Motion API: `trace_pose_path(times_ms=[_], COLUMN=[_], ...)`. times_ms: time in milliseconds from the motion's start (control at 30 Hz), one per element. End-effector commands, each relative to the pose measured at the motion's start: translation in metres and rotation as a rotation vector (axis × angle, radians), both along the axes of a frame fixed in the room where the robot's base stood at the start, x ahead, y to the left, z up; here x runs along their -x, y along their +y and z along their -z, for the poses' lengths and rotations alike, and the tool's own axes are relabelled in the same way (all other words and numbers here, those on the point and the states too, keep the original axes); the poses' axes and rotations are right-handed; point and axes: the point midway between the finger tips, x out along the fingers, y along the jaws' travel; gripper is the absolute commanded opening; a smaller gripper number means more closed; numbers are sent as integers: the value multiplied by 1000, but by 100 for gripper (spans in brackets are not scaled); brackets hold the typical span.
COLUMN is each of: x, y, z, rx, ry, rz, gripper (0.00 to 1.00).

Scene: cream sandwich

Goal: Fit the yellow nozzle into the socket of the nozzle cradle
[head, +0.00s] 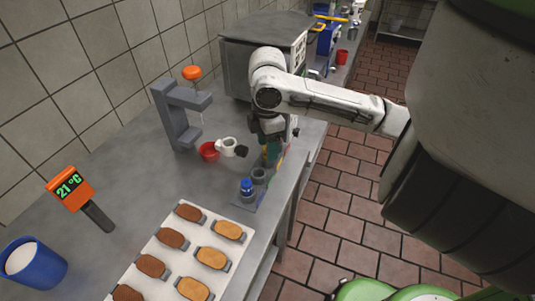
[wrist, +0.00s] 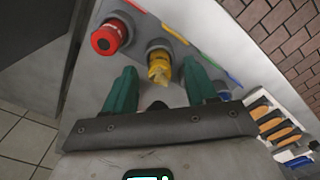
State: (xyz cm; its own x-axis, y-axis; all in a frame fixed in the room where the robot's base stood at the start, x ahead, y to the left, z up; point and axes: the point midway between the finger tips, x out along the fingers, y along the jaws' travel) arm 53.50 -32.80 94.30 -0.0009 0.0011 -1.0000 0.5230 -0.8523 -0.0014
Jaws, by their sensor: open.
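The yellow nozzle (wrist: 160,69) shows in the wrist view, with a ridged, pointed end toward the camera. Its far end meets a grey round socket of the nozzle cradle (wrist: 170,30); I cannot tell how deep it sits or whether it is tilted. My gripper (wrist: 158,84) has green fingers, spread apart on either side of the nozzle, with gaps visible. In the head view my gripper (head: 271,150) points down over the far part of the cradle (head: 244,205) and hides the yellow nozzle.
A red nozzle (wrist: 108,36) stands in the neighbouring socket. A blue nozzle (head: 247,188) stands at the cradle's near end beside an empty grey socket (head: 259,175). A biscuit tray (head: 182,232) lies nearer.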

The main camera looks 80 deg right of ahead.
Motion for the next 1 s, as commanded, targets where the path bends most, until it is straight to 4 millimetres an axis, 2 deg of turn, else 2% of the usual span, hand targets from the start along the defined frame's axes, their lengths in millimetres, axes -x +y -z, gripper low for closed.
trace_pose_path(times_ms=[133,367,900,1000], x=[0,0,0,0], y=[0,0,0,0], z=[14,15,15,15], rx=[1,2,1,1], ry=[1,-1,-1,-1], rz=[2,1,1,1], gripper=[57,57,7,0])
